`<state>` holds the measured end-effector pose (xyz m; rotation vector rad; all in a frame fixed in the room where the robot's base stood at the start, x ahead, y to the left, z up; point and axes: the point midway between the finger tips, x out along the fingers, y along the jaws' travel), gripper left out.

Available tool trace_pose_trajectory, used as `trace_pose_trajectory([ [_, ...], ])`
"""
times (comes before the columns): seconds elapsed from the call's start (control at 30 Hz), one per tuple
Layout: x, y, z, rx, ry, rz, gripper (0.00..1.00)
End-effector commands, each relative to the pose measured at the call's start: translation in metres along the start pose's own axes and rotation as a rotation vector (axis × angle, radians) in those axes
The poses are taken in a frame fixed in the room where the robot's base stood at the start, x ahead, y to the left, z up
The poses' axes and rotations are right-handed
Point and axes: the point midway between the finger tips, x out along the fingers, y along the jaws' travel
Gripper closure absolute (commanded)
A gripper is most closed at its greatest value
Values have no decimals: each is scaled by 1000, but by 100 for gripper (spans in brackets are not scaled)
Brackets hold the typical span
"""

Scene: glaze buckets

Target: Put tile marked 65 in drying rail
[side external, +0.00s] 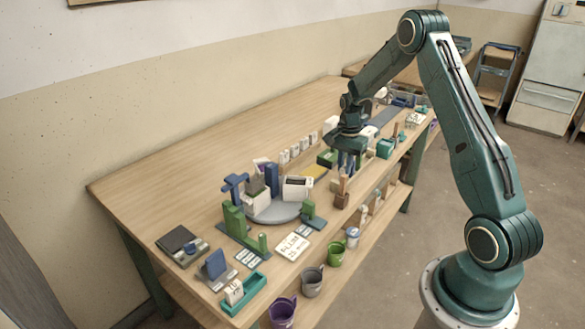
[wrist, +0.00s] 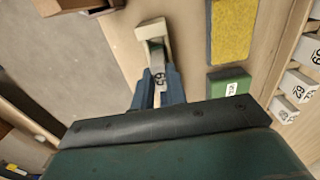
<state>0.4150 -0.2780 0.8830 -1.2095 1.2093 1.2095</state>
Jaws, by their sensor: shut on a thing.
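My gripper (wrist: 158,92) has its two blue fingers closed on a narrow grey-and-white piece, the tile marked 65 (wrist: 159,76). Its number is turned in the wrist view and small, but it looks like 65. A cream block-like part (wrist: 152,32) shows just past the fingertips; I cannot tell whether it belongs to the tile. In the side view my gripper (side external: 346,160) is low over the table's front edge, above a brown block (side external: 342,191), and the tile is too small to make out. I cannot tell for sure which fixture is the drying rail.
Several white numbered blocks (wrist: 298,86) stand in a row to the right in the wrist view. A yellow-topped pad (wrist: 234,30) and a green labelled block (wrist: 230,87) lie between. Buckets, including a green one (side external: 336,253), hang along the front edge. The table's back left is clear.

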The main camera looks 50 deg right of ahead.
Motion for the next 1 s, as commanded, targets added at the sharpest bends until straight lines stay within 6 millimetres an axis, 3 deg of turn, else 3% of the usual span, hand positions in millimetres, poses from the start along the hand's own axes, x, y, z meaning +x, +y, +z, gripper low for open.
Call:
trace_pose_trajectory([
  [0.67, 6, 0, 0, 0, 0, 0, 100],
  [0.7, 6, 0, 0, 0, 0, 0, 84],
  [0.8, 6, 0, 0, 0, 0, 0, 65],
  [0.83, 6, 0, 0, 0, 0, 0, 61],
  [1.0, 6, 0, 0, 0, 0, 0, 61],
])
